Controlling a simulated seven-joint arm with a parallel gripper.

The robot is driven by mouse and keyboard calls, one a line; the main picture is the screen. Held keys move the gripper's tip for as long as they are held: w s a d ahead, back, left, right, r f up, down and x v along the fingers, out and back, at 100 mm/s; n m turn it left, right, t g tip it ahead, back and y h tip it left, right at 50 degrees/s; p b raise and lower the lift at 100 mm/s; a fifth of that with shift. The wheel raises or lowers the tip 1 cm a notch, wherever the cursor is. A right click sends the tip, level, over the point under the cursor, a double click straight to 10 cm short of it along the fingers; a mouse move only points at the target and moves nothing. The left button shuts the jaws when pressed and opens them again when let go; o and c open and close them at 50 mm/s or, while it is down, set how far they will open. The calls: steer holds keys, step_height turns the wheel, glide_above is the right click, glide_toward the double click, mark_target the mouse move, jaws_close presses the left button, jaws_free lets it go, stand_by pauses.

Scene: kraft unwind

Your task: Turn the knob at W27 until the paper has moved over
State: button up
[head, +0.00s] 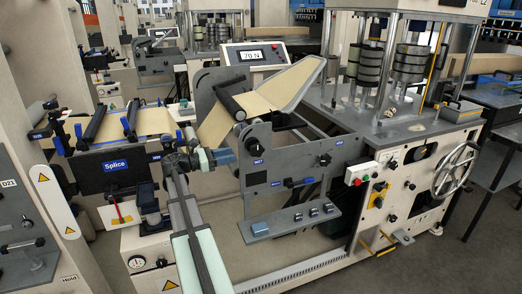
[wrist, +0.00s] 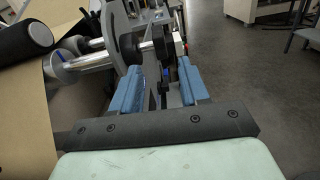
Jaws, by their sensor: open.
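The grey side plate carries a small blue tag (head: 258,162) that looks like W27, though the print is tiny. A black knob (head: 252,141) sits just above this tag. My gripper (head: 232,156) is at the left edge of the plate, with its blue fingers pointing toward the knob. In the wrist view the blue fingers (wrist: 157,85) are apart, with nothing gripped. A dark round knob (wrist: 152,50) shows just beyond the gap between the fingertips; contact cannot be told. The brown paper (head: 250,110) runs over the rollers above the plate, and lies at left in the wrist view (wrist: 25,115).
A black roller (wrist: 25,40) and a metal shaft are close to the left of my fingers. The Splice table (head: 115,166) stands left of my arm. A display (head: 252,54) reads 70 N. A handwheel machine (head: 455,170) stands right. Open floor lies at right in the wrist view.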

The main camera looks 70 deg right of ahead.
mark_target(261, 155)
steer(key=shift+n, duration=0.3)
steer(key=x, duration=1.4)
jaws_close()
